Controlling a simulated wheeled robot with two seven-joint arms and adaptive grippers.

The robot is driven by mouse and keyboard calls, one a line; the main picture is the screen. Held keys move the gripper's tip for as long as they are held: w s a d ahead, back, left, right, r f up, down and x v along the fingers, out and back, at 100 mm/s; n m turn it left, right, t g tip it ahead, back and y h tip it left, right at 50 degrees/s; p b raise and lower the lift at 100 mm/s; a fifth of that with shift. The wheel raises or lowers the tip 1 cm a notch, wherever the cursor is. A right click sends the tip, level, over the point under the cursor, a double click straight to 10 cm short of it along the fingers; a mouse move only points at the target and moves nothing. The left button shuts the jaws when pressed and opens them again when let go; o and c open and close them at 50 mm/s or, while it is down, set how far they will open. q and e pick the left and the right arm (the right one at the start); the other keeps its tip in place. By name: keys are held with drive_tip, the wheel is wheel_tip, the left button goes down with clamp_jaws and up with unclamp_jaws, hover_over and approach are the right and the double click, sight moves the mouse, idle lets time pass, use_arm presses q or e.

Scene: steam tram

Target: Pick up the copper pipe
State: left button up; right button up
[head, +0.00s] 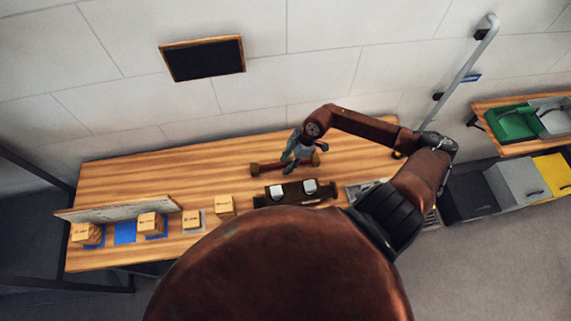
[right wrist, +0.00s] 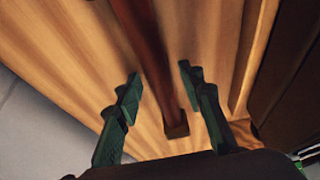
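The copper pipe (head: 268,169) is a reddish-brown bar with a block-like end, on the wooden table near the wall. In the right wrist view the pipe (right wrist: 150,60) runs from the top edge down to its squared end, between the two green fingers. My right gripper (head: 301,157) is over the pipe and hides its middle. In the right wrist view the gripper (right wrist: 160,74) is open, with a visible gap on each side of the pipe. Whether the fingers are above the pipe or level with it is hard to tell. My left gripper is not in view.
A dark holder with two white pieces (head: 295,193) stands just in front of the pipe. Several labelled wooden blocks (head: 224,205), blue squares and a grey upright board (head: 118,208) are at the left. The table (head: 130,178) is clear left of the pipe.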

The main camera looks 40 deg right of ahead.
clamp_jaws()
drive_tip(key=shift+r, duration=0.1)
idle(0.5)
